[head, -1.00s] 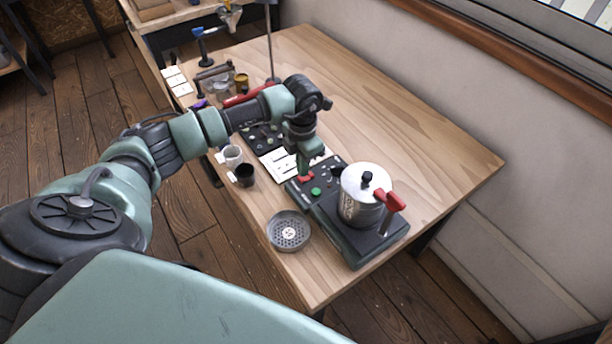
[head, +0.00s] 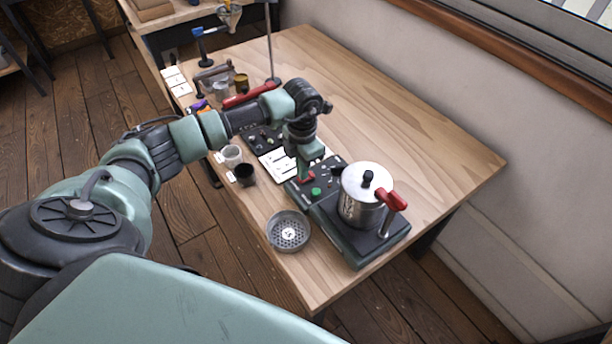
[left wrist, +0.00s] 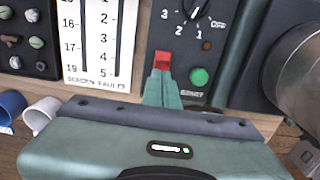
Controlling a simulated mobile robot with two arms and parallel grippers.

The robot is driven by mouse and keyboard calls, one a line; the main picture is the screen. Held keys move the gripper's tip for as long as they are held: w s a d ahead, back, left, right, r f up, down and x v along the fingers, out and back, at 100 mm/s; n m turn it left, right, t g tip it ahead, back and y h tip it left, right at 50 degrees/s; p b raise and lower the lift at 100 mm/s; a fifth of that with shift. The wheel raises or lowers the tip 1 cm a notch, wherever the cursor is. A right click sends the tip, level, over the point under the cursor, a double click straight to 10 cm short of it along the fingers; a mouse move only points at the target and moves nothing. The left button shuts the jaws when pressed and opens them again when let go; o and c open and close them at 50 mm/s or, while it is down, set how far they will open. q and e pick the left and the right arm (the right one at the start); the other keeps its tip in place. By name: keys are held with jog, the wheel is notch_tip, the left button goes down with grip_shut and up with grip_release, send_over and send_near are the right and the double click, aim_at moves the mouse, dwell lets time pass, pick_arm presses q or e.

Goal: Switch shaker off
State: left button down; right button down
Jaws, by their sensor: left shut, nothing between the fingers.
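The shaker (head: 352,246) is a dark green-sided machine near the table's front right corner. My right gripper is not in view.
A round perforated tray (head: 288,231) lies left of the shaker. Two small cups, one pale (head: 232,155) and one dark (head: 245,174), stand near the left edge. A printed screen-fault card (left wrist: 100,45) lies beside the panel. The table's back right is clear.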

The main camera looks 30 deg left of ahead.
pick_arm(q)
jog(key=shift+f, duration=0.2)
jog(key=shift+r, duration=0.15)
jog(key=shift+r+p, duration=2.3)
jog(key=shift+r, duration=1.15)
jog(key=shift+f, duration=0.1)
